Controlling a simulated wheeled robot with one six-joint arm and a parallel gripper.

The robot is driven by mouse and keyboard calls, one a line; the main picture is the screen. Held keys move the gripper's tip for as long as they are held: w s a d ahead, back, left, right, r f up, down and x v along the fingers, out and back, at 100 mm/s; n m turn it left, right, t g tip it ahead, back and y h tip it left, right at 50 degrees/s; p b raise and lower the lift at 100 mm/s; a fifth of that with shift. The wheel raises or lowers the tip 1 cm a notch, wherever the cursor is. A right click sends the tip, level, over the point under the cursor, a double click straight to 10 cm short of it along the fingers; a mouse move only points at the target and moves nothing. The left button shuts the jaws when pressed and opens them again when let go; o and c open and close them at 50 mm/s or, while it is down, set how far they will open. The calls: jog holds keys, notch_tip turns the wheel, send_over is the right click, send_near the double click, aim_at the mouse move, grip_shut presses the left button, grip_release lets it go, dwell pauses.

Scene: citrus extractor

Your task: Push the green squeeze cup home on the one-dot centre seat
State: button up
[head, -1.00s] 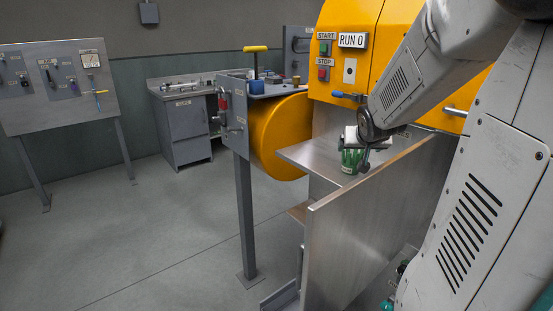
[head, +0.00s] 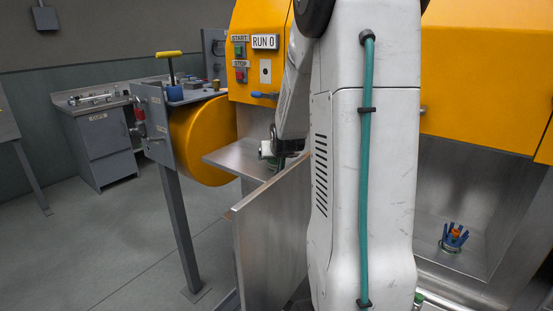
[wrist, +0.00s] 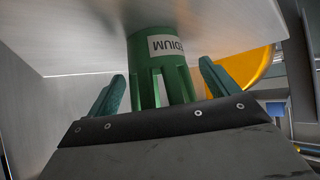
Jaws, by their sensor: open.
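The green squeeze cup (wrist: 160,68) has slotted prongs and a white label ending in "DIUM". In the wrist view it stands between the two teal fingers of my gripper (wrist: 163,88), with visible gaps on both sides. My gripper is open around its pronged end. The cup's other end meets or overlaps the steel plate; I cannot tell whether it touches a seat. In the head view my gripper (head: 270,150) is over the steel shelf (head: 232,160), and my arm hides most of the cup.
An upright steel panel (head: 265,230) stands close in front of the shelf. The yellow machine housing (head: 480,80) rises behind. A blue pronged cup with an orange piece (head: 455,236) sits in the right bay. A grey lever box (head: 155,115) is left. Open floor lies at left.

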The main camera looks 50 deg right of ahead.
jog(key=c, duration=1.2)
jog(key=shift+o, duration=0.2)
